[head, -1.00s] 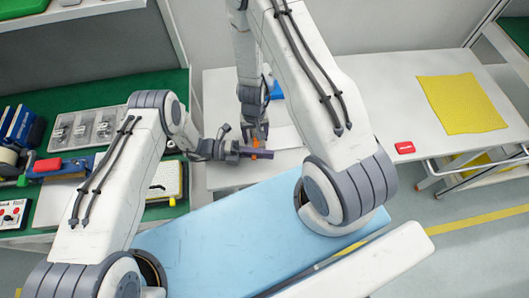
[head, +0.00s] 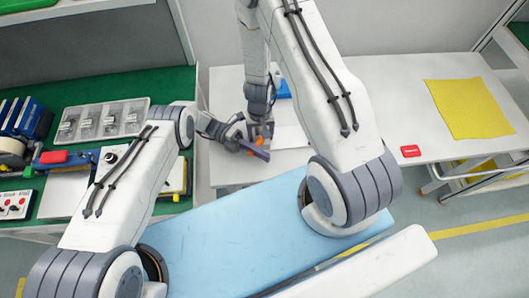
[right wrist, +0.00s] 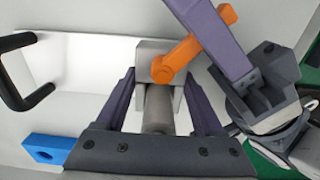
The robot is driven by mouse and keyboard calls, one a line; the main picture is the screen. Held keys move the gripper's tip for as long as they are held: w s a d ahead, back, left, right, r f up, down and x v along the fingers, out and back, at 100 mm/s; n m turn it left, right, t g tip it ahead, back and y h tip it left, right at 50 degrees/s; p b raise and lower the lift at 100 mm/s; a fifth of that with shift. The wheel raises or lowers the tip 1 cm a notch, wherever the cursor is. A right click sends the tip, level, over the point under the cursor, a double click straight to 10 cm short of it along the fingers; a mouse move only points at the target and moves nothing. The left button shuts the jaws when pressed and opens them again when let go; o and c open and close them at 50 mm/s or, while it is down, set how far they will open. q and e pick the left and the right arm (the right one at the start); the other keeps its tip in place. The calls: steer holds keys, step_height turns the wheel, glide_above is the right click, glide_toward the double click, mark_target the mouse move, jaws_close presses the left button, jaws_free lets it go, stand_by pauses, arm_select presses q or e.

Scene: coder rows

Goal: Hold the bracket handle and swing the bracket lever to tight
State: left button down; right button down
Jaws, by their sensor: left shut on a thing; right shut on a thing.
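The bracket shows in the right wrist view as a pale grey block (right wrist: 152,66) with a grey round handle (right wrist: 157,108) pointing toward the camera. An orange lever (right wrist: 185,58) runs from the block up to the right; it also shows small in the head view (head: 259,141). My right gripper (head: 265,128) is shut on the handle, its purple fingers on both sides. My left gripper (head: 256,149) is shut on the lever; in the right wrist view its purple finger crosses the lever's upper part and hides some of it.
A blue block with a hole (right wrist: 58,150) and a black bar handle (right wrist: 24,70) lie near the bracket. A green-topped bench with a parts tray (head: 104,119) stands left. A yellow cloth (head: 470,108) and a red object (head: 410,151) lie on the right table.

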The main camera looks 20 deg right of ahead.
arm_select(q)
steer(key=shift+w+a+m+g+y, duration=0.15)
steer(key=shift+a+m+g+y, duration=0.2)
steer(key=shift+y, duration=0.35)
steer(key=c, duration=0.9)
jaws_free()
steer(key=shift+d, duration=0.1)
steer(key=shift+o, duration=0.2)
